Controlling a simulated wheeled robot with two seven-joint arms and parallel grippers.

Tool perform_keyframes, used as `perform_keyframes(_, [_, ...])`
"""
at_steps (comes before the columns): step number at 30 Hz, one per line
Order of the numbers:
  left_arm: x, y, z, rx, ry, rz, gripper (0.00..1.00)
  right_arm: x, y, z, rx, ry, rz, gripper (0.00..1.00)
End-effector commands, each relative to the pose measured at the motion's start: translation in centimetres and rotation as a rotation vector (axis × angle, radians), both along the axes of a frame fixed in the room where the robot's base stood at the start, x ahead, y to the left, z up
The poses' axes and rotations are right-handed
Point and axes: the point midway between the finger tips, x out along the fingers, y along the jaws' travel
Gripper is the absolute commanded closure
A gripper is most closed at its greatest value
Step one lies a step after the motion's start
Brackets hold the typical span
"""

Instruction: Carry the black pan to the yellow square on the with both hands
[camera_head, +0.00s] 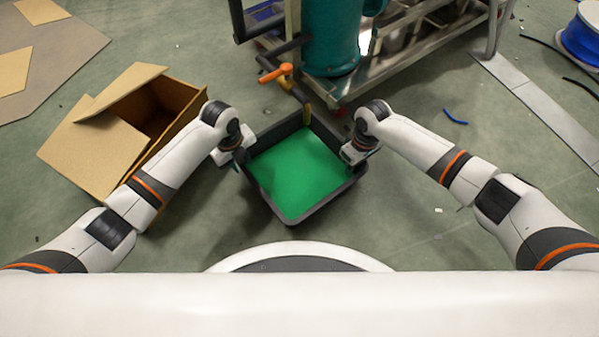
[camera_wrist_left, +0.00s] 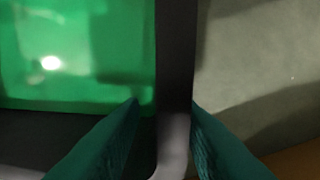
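The black pan (camera_head: 291,215) is a square tray with dark walls and a green inner surface. It stands in the middle of the head view, its near corner pointing toward me. My left gripper (camera_head: 238,155) is at its left wall. In the left wrist view the two fingers (camera_wrist_left: 166,103) straddle the dark wall (camera_wrist_left: 175,60); the right finger meets it, and a small gap shows beside the left finger. My right gripper (camera_head: 352,155) is at the pan's right wall; its fingers are too small and hidden to judge. No yellow square shows in either view.
An open cardboard box (camera_head: 95,150) lies left of the pan, under my left arm. A teal machine on a metal frame (camera_head: 345,90) with an orange handle (camera_head: 276,73) stands close behind. The floor in front and to the right (camera_head: 420,230) is mostly clear.

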Motion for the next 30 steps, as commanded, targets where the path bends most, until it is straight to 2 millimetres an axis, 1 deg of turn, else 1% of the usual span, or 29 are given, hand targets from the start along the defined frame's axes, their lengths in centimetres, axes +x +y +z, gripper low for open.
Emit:
perform_keyframes(4, [-0.01,-0.07,-0.83,0.000,0.001,-0.001,0.71,-0.03,0.10,-0.80,0.001,-0.001,0.001,0.71])
perform_keyframes(13, [0.01,-0.09,-0.95,-0.001,0.001,-0.001,0.71,-0.04,0.09,-0.93,0.001,-0.001,0.001,0.71])
perform_keyframes(18, [0.00,-0.08,-0.94,-0.001,0.001,-0.001,0.99,-0.04,0.07,-0.92,0.001,-0.001,0.001,0.99])
perform_keyframes(19, [0.01,-0.08,-0.94,-0.001,0.001,-0.001,1.00,-0.04,0.08,-0.91,0.001,-0.001,0.001,1.00])
perform_keyframes(30, [0.01,-0.06,-0.92,0.000,0.000,-0.001,1.00,-0.04,0.06,-0.90,0.000,0.000,0.000,1.00])
